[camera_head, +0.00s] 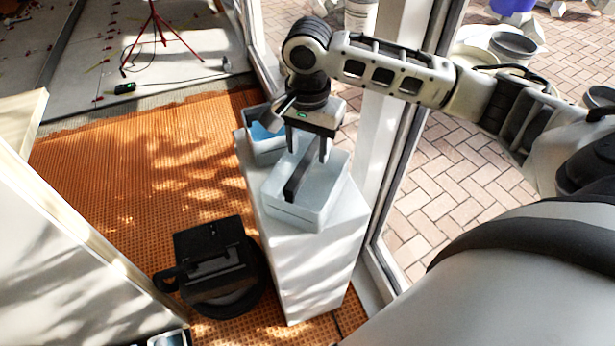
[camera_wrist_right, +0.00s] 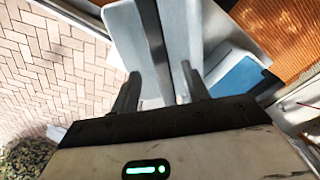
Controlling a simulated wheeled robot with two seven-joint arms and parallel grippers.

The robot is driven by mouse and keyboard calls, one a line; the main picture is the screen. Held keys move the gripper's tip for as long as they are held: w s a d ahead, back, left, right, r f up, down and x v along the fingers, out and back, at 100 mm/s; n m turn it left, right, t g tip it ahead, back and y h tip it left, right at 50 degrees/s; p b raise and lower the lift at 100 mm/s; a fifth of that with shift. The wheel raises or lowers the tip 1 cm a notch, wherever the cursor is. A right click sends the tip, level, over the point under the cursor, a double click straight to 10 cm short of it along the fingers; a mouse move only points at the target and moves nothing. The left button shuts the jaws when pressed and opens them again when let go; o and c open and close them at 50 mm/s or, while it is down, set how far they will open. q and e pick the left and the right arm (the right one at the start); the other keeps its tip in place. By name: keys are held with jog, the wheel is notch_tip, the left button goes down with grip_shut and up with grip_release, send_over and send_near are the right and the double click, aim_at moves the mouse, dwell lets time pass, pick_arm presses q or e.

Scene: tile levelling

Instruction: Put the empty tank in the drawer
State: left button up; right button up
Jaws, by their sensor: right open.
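A pale, open-topped tank (camera_head: 330,200) with a black bar (camera_head: 297,176) across its top stands on a white pedestal; it looks empty. My right gripper (camera_head: 307,152) points down over the tank's far part, open and holding nothing. In the right wrist view, the bar (camera_wrist_right: 152,35) runs in line with the gap between the fingers (camera_wrist_right: 160,88), and the pale tank (camera_wrist_right: 180,35) lies beyond. Whether the fingers reach beside the bar I cannot tell. I cannot make out a drawer for certain. My left gripper is out of view.
A second grey tank (camera_head: 262,155) with blue inside stands behind on the white pedestal (camera_head: 305,265). A black machine (camera_head: 212,262) sits on the orange floor at left. A window frame (camera_head: 378,130) rises close on the right. A red tripod (camera_head: 155,25) stands far back.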

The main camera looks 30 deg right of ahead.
aim_at(307, 158)
jog(key=shift+w+f, duration=0.1)
jog(key=shift+f, duration=3.1)
jog(key=shift+c, duration=0.3)
grip_shut()
